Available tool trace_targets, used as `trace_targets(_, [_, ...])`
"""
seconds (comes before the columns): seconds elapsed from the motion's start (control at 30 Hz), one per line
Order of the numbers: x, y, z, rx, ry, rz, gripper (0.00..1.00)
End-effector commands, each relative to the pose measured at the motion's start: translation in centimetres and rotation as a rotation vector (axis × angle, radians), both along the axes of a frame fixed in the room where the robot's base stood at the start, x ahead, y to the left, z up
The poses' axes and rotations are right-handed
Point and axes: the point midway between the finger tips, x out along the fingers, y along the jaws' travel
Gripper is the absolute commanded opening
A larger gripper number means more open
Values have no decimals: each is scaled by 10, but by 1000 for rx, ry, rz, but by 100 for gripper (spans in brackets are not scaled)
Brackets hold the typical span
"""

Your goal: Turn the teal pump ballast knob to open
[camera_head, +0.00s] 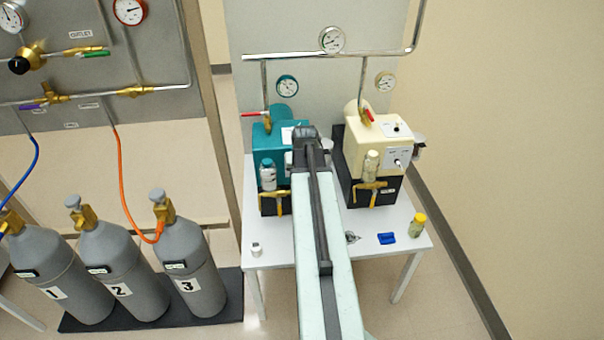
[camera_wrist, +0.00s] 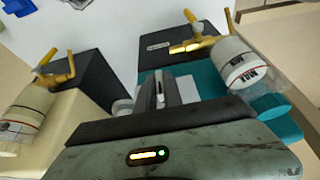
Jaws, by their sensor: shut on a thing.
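The teal pump (camera_head: 266,141) stands on the left of the white table in the head view, with a black base and a brass tap (camera_head: 273,193) in front. In the wrist view its teal body (camera_wrist: 212,80) is at the right. My gripper (camera_head: 306,138) is at the pump's right side, its jaws (camera_wrist: 161,92) shut beside the teal body. A small grey piece with a pale stripe shows between the jaws, where the ballast knob is gripped. The jaws and arm hide most of the knob, and I cannot tell its setting.
A cream pump (camera_head: 381,150) stands close on the right. A bottle (camera_head: 268,175) is in front of the teal pump. A yellow-capped vial (camera_head: 418,225) and a blue item (camera_head: 387,238) lie at the table's front right. Grey cylinders (camera_head: 189,262) stand to the left.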

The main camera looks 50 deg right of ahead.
Motion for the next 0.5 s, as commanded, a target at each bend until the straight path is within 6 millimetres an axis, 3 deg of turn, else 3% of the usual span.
trace_targets(0.33, [-2,0,0,5,4,-1,0])
trace_targets(0.43, [-2,0,0,4,3,-1,33])
trace_targets(0.5, [-2,0,0,4,2,-1,33])
